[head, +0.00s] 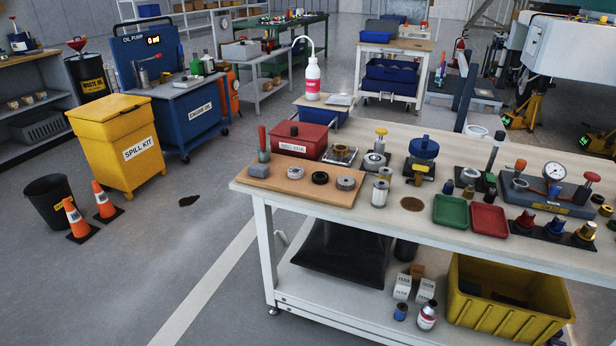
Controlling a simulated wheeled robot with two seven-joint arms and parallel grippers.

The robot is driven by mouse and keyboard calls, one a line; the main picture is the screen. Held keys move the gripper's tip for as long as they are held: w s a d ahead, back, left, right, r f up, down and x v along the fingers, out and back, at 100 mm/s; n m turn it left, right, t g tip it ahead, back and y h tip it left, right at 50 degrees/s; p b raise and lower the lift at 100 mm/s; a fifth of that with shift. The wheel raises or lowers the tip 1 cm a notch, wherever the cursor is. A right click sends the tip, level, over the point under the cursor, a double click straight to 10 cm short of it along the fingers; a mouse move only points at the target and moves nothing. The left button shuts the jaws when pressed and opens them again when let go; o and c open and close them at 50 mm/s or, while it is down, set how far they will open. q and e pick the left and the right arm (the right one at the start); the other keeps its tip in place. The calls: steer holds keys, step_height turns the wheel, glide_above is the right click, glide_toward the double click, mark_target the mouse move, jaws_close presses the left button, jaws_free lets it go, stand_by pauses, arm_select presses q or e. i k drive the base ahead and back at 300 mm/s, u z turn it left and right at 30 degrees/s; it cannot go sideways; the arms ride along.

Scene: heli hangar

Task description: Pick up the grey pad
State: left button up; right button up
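A small grey pad (259,170) lies at the left end of a tan wooden board (305,190) on the near workbench. To its right on the board are a silver ring (295,173), a black ring (320,178) and a grey ring (346,183). A red-handled tool (263,145) stands just behind the pad. The pad's top and front are unobstructed. Neither of my grippers is in view.
The white-legged workbench (400,225) carries a red box (300,140), a green tray (449,211), a red tray (489,219) and a gauge unit (550,190). Open floor lies left of it, with a dark stain (189,200) and orange cones (75,220) beyond.

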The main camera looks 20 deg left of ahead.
mark_target(255, 169)
steer(key=u, duration=1.45)
steer(key=i, duration=1.55)
steer(key=z, duration=1.9)
